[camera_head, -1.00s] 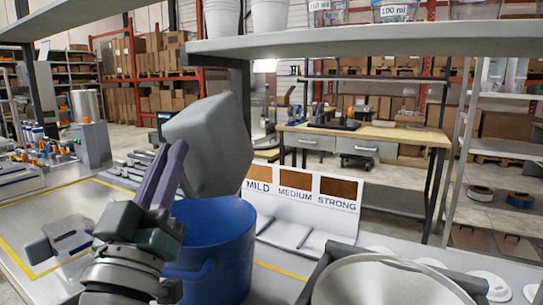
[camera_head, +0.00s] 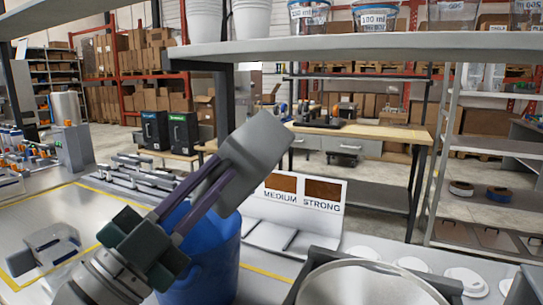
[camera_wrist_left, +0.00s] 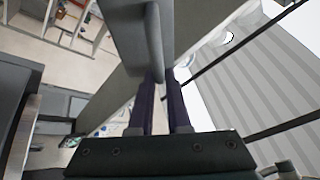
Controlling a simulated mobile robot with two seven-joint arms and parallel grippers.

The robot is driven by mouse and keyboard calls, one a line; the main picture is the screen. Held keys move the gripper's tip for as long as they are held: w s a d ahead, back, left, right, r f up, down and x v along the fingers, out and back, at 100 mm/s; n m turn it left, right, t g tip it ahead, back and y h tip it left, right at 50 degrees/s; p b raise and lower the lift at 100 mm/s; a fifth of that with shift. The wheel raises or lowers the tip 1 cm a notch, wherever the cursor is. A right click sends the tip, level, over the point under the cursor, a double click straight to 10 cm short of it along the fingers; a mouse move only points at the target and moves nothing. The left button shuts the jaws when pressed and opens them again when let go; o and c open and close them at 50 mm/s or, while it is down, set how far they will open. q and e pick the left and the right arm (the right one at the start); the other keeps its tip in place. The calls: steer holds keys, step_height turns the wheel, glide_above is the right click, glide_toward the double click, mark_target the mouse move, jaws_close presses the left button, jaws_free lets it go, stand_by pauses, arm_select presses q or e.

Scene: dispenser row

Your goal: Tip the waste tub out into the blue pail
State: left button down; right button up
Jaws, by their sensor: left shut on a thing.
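The grey waste tub (camera_head: 258,152) is held in the air, strongly tilted, above and a little right of the blue pail. My left gripper (camera_head: 208,190) is shut on the tub, its purple fingers at the tub's lower left side. In the left wrist view the fingers (camera_wrist_left: 161,108) reach a grey bar-like part of the tub (camera_wrist_left: 154,45). The tub's opening and contents are hidden. The blue pail (camera_head: 215,262) stands on the bench below, partly covered by my gripper. Its inside cannot be seen. My right gripper is not in view.
A card with brown swatches marked MEDIUM and STRONG (camera_head: 303,200) stands right behind the pail. A large white round container (camera_head: 365,285) is at the front right, with white lids (camera_head: 465,280) beside it. A shelf (camera_head: 380,45) crosses above.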

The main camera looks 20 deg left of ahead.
mark_target(262, 183)
arm_select(q)
steer(key=d+m+g+p, duration=0.1)
steer(key=m+g+p, duration=0.1)
steer(key=m, duration=0.1)
steer(key=d+m+g+h+p, duration=0.1)
steer(key=m+p, duration=0.1)
steer(key=m, duration=0.1)
steer(key=d+m+g+h+p, duration=0.1)
steer(key=m+g+p, duration=0.1)
steer(key=m, duration=0.2)
steer(key=shift+w+f+g+p, duration=0.2)
steer(key=shift+w+g+p, duration=0.1)
steer(key=shift+p, duration=0.1)
steer(key=shift+d+f+m+g+p, duration=0.1)
steer(key=shift+f+m+g+p, duration=0.2)
steer(key=shift+f+m+p, duration=0.25)
steer(key=shift+r, duration=0.15)
